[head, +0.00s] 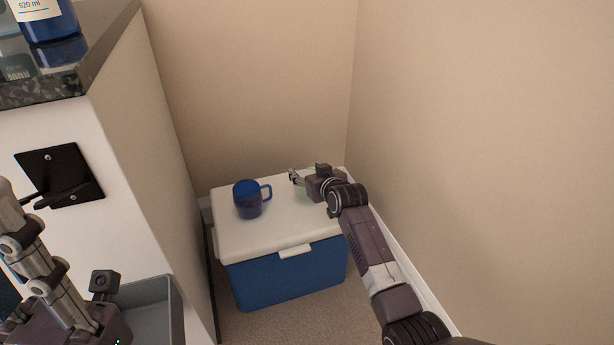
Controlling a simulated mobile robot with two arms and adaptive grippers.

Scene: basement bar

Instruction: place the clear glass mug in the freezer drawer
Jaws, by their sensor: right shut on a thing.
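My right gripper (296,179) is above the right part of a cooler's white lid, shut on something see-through. A faint, greenish clear shape, apparently the clear glass mug (304,193), shows just under it. Its outline is hard to make out, and I cannot tell whether it touches the lid. My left gripper (85,325) is at the lower left, its fingers cut off by the frame edge. No freezer drawer can be clearly identified in view.
The blue cooler (287,273) with its white lid stands in the wall corner. A blue mug (248,202) sits on it, left of my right gripper. A grey open container (160,293) is at lower left. A dark counter (105,35) holds a blue bottle (48,22).

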